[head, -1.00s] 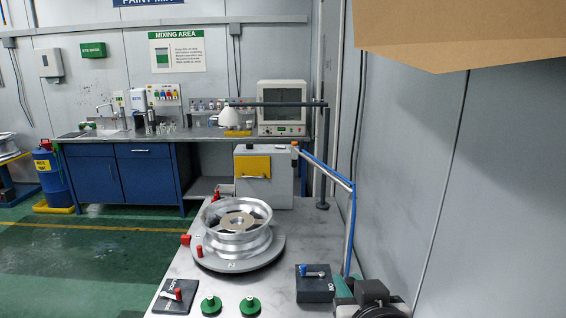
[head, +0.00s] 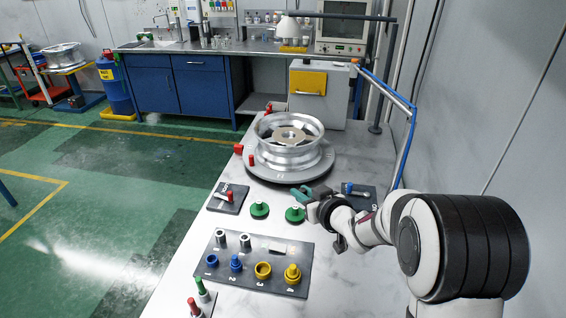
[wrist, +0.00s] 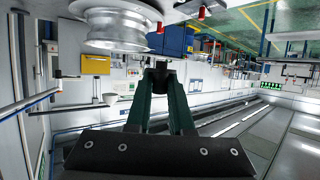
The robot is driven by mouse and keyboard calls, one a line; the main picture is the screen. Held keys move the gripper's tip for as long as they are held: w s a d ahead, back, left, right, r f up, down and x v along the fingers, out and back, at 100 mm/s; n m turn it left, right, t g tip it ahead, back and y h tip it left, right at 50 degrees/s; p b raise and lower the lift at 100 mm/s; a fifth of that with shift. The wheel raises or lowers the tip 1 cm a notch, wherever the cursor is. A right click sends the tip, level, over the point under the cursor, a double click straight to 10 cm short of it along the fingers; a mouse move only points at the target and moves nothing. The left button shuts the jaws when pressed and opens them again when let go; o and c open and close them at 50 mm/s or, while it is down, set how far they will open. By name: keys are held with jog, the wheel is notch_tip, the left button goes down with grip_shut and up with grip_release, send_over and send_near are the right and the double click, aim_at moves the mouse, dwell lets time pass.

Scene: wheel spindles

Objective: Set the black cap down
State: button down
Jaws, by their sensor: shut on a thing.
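My gripper (head: 302,196) reaches in from the right in the head view, above the bench near a green knob (head: 294,214). In the wrist view its two dark green fingers (wrist: 160,76) are shut on a small black thing, which I take for the black cap (wrist: 159,88). The cap is between the fingertips and looks clear of any surface there. I cannot make the cap out in the head view. A silver wheel (head: 290,150) sits on a round grey base (head: 262,172) behind the gripper.
A dark plate (head: 222,250) at the front holds blue and yellow parts and metal pins. A second green knob (head: 259,210) and a switch block with a red handle (head: 228,198) stand left of my gripper. A grey box with a yellow panel (head: 308,82) stands behind the wheel.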

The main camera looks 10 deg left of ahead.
jog(key=shift+n+g+y, duration=0.7)
jog(key=shift+n+g, duration=0.1)
jog(key=shift+n, duration=0.1)
jog(key=a+f, duration=0.4)
jog(key=a, duration=0.1)
jog(key=a+f, duration=0.9)
jog(key=a, duration=0.1)
jog(key=shift+s+a+f, duration=0.25)
jog(key=shift+s+f, duration=0.05)
jog(key=shift+f, duration=0.05)
jog(key=shift+a+f, duration=0.15)
jog(key=shift+f, duration=0.85)
jog(key=shift+a+f, duration=0.1)
jog(key=shift+f, duration=0.85)
jog(key=shift+f, duration=0.1)
jog(key=c, duration=0.8)
grip_release()
